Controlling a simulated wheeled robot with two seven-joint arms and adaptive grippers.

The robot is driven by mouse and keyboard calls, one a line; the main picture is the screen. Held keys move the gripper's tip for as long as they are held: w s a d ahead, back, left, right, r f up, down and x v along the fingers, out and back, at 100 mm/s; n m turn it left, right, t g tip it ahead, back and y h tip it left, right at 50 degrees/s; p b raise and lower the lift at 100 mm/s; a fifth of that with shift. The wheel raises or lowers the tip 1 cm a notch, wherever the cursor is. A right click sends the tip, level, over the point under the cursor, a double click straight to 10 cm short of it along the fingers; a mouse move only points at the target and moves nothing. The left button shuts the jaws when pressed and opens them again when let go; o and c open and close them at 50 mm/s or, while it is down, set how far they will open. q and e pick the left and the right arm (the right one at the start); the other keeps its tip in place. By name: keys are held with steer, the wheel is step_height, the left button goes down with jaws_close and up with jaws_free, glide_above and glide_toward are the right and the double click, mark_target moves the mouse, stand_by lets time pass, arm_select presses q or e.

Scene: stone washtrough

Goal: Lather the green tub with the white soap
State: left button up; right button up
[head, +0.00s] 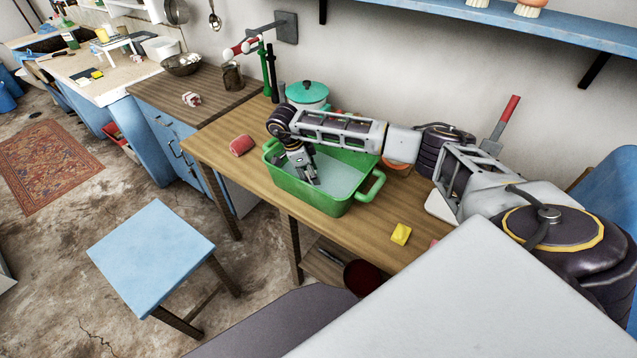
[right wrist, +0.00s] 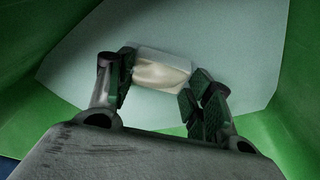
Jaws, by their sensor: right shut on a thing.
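The green tub (head: 314,197) stands on the wooden table, with a handle at its right end and a pale grey-blue surface inside. My right arm reaches over it from the right, and my right gripper (head: 311,179) points down inside the tub. In the right wrist view the white soap (right wrist: 161,72) sits between the fingertips of my right gripper (right wrist: 160,82), which is shut on it. The soap is over or against the pale surface; I cannot tell whether it touches. The soap is hidden in the head view. My left gripper is not in view.
A blue stool (head: 152,254) stands on the floor in front.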

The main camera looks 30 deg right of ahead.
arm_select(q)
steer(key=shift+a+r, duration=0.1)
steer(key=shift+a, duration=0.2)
